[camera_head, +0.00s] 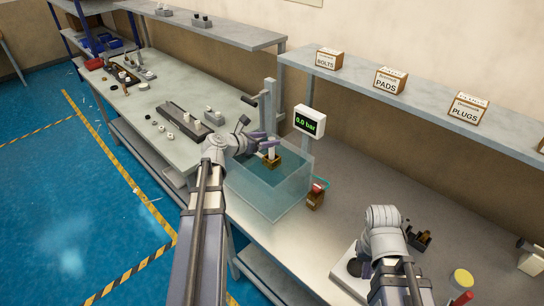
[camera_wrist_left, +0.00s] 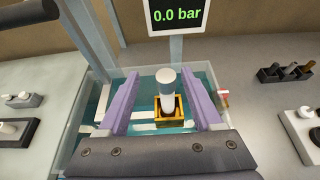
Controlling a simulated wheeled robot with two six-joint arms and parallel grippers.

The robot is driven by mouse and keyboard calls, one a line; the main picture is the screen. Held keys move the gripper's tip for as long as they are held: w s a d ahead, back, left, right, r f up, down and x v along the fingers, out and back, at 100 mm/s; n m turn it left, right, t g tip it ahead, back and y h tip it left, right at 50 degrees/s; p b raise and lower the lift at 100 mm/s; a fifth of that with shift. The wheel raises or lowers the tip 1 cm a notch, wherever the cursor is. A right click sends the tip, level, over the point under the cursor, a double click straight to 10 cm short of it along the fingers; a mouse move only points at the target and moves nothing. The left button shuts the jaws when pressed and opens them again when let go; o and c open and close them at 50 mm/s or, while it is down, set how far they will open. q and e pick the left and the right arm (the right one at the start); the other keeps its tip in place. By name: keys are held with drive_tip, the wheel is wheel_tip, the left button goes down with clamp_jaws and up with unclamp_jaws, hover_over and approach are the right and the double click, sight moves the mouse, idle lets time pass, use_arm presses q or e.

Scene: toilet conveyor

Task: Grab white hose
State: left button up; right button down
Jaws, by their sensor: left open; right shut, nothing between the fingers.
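I see no clear flexible white hose. A white upright cylinder with a grey top (camera_wrist_left: 167,88) stands in a yellow-brown block (camera_wrist_left: 172,115) inside the clear water tank (camera_head: 253,195). In the head view the white part (camera_head: 271,150) shows above the brown block (camera_head: 270,161). My left gripper (camera_wrist_left: 161,78) is open over the tank. In its wrist view the purple fingers lie on either side of the white cylinder, with gaps; I cannot tell the depth between them. My right wrist (camera_head: 383,220) is over the right bench, but its fingers are hidden.
A display reading 0.0 bar (camera_head: 309,121) stands behind the tank. A small brown bottle-like item (camera_head: 316,196) stands right of the tank. A white plate (camera_head: 347,280) lies near my right arm. A shelf (camera_head: 410,93) with labelled boxes runs along the wall.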

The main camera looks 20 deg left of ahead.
use_arm(q)
drive_tip(key=shift+w+d+f+b, duration=0.2)
drive_tip(key=shift+w+f+b, duration=0.05)
drive_tip(key=shift+b, duration=0.05)
drive_tip(key=b+x, duration=0.1)
drive_tip(key=x, duration=0.3)
drive_tip(key=shift+d+b, duration=0.25)
drive_tip(key=shift+b, duration=0.05)
drive_tip(key=shift+c, duration=0.4)
clamp_jaws()
idle(0.5)
